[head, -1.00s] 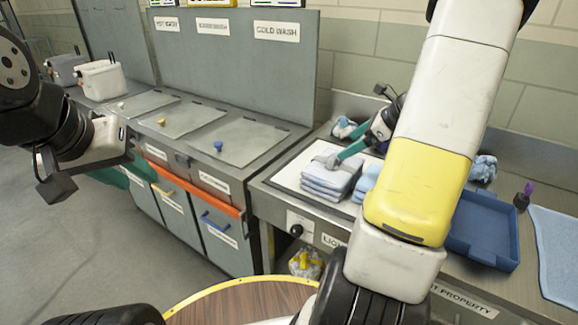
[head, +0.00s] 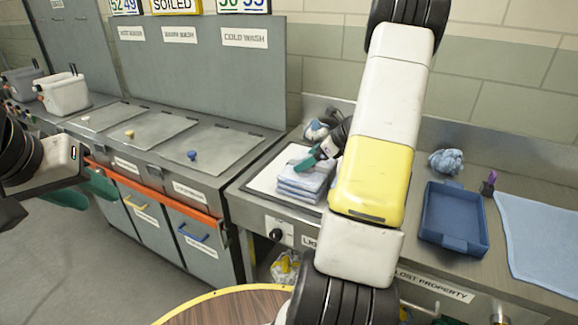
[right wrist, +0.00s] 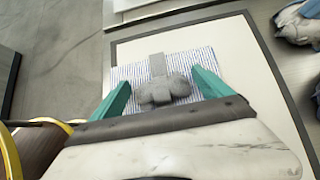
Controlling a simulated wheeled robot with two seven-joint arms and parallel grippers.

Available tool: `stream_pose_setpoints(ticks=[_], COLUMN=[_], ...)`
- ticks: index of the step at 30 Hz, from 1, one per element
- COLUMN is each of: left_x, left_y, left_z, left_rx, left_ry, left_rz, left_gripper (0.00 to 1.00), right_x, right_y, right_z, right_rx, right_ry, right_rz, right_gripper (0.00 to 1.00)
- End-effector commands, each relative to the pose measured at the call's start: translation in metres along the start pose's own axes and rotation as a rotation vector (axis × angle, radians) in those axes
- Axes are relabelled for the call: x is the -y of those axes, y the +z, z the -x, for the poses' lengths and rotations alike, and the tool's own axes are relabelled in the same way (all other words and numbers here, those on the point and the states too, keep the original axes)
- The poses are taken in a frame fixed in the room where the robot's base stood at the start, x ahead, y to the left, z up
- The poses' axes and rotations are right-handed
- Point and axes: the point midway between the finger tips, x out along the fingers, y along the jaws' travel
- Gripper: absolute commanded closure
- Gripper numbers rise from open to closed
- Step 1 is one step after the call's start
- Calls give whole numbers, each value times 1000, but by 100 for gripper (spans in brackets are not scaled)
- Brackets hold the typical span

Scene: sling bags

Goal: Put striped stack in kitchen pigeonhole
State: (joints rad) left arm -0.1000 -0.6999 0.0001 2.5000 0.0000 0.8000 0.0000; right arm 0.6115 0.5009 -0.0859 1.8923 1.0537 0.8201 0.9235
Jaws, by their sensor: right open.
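The striped stack (head: 301,188) is a folded blue-and-white pile on a white board on the counter. In the right wrist view the striped stack (right wrist: 197,66) has a grey strap with a knot on top. My right gripper (head: 308,163) is over the stack; in the wrist view its teal fingers (right wrist: 158,92) are apart, one on each side of the knot. Whether they touch the cloth I cannot tell. My left gripper (head: 86,191) hangs empty at the left, its teal fingers apart. The kitchen pigeonhole is not seen. My right arm hides part of the counter.
A blue tray (head: 453,243), a crumpled blue cloth (head: 446,161) and a flat blue cloth (head: 545,240) lie on the counter right of my arm. Lidded wash bins (head: 190,155) stand left. A round wooden table edge (head: 225,303) is in front.

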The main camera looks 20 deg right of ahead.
Motion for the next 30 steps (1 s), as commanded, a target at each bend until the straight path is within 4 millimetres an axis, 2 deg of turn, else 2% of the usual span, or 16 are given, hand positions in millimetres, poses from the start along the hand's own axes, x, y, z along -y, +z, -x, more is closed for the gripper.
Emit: stream_pose_setpoints(ticks=[2, 15, 16, 25, 30], left_x=[0, 0, 0, 0, 0], left_y=[0, 0, 0, 0, 0], left_z=[0, 0, 0, 0, 0], left_rx=[0, 0, 0, 0, 0], left_ry=[0, 0, 0, 0, 0], left_rz=[0, 0, 0, 0, 0], left_gripper=[64, 64, 64, 64, 64], right_x=[0, 0, 0, 0, 1], right_y=[0, 0, 0, 3, 19], right_z=[0, 1, 1, 3, 18], right_rx=[0, 0, 0, 2, 3], right_ry=[0, 0, 0, -1, -4], right_rz=[1, 1, 1, 3, 6], right_gripper=[11, 97, 100, 100, 100])
